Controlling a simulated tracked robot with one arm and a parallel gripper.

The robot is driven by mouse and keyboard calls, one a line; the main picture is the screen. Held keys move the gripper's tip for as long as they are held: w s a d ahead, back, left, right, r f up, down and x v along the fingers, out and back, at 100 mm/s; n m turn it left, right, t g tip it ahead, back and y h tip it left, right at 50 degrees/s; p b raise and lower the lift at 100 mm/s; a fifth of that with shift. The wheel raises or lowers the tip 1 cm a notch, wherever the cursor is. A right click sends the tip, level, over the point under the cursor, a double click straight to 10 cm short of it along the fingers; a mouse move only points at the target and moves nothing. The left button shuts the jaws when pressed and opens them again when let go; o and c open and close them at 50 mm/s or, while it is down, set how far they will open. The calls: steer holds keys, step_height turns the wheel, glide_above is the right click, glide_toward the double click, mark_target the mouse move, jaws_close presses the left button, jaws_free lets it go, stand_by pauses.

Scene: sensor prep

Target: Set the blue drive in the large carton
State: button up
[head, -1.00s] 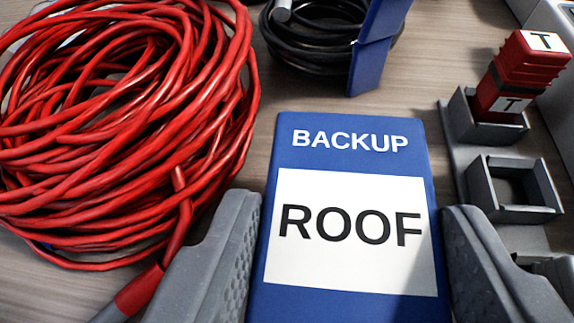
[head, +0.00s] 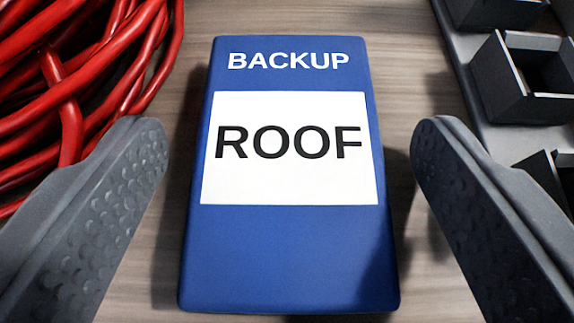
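The blue drive (head: 290,255) lies flat on the wooden surface in the middle of the head view. It has a white label reading ROOF, with BACKUP printed above it. My gripper (head: 290,150) is open, with one grey finger on each side of the drive. The large carton is not in view.
A coil of red cable (head: 75,70) lies close on the left, partly behind the left finger. A grey rack with square sockets (head: 520,80) stands on the right, near the right finger. Bare wood (head: 395,40) shows beyond the drive.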

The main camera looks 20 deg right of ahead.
steer(key=shift+r, duration=0.1)
steer(key=shift+s+a+r, duration=0.1)
steer(key=shift+s+r, duration=0.2)
steer(key=shift+s, duration=0.15)
steer(key=p+v, duration=0.2)
steer(key=v, duration=0.9)
